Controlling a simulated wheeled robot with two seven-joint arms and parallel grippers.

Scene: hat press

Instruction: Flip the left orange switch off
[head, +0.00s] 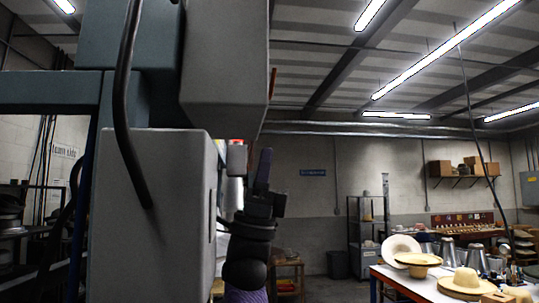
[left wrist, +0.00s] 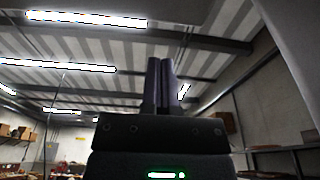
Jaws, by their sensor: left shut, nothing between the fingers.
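The large grey press (head: 150,215) fills the left of the head view. No orange switch can be made out clearly. A thin orange-red sliver (head: 272,82) shows at the right edge of the upper grey housing (head: 222,60); I cannot tell what it is. My left gripper (head: 264,165) is upright, just right of the lower grey box, with its fingers pointing up. In the left wrist view its two dark fingers (left wrist: 162,85) are together with nothing between them, against the ceiling. Whether it touches the press cannot be told. My right gripper is not in view.
A black cable (head: 126,100) hangs in front of the press. A white table (head: 410,283) with straw hats (head: 467,281) and metal cones stands at the lower right. A dark shelf (head: 366,235) stands by the back wall. The space right of my left gripper looks open.

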